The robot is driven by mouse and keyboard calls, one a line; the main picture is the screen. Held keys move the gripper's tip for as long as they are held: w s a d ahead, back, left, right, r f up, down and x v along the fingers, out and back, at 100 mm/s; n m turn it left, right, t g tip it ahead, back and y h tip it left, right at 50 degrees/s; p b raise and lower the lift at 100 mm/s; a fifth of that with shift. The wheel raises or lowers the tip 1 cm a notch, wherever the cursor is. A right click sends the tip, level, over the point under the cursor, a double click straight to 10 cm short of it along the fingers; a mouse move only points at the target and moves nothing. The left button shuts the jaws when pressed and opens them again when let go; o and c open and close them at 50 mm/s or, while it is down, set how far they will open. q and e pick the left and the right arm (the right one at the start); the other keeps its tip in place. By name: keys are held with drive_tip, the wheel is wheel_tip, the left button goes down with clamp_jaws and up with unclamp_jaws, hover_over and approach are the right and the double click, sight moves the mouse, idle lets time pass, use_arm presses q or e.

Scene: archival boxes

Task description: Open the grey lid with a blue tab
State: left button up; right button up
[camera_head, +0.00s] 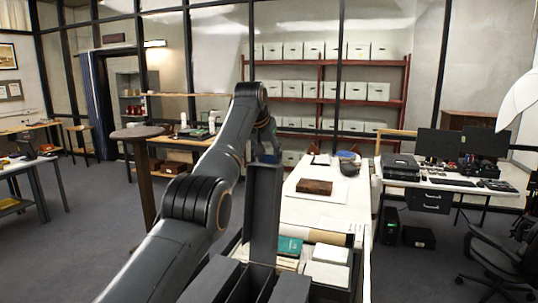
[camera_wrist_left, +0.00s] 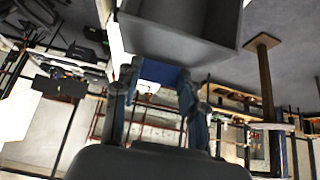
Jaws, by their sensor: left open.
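The grey lid (camera_head: 264,205) stands upright on its hinge above a grey box (camera_head: 240,284) at the bottom of the head view, so it is open. In the left wrist view, which is turned over, the grey lid (camera_wrist_left: 185,40) fills the top middle. Its blue tab (camera_wrist_left: 158,72) shows at the lid's edge, between the fingers of my left gripper (camera_wrist_left: 155,98). In the head view my left gripper (camera_head: 268,152) is at the lid's top edge, partly hidden by my arm. Its fingers are apart; I cannot tell whether they touch the tab. My right gripper is not in view.
A white table (camera_head: 310,213) runs behind the lid, with a brown box (camera_head: 314,187), a teal book (camera_head: 289,245) and a rolled sheet. A desk with monitors (camera_head: 461,143) and a chair are at right.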

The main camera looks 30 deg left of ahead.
use_arm(q)
drive_tip(key=o, duration=0.4)
drive_tip(key=shift+f, duration=0.2)
drive_tip(key=shift+w+a, duration=0.1)
drive_tip(key=shift+r, duration=0.25)
drive_tip(key=v, duration=1.1)
drive_tip(key=shift+s+r, duration=0.2)
drive_tip(key=shift+s, duration=0.1)
drive_tip(key=shift+f, duration=0.1)
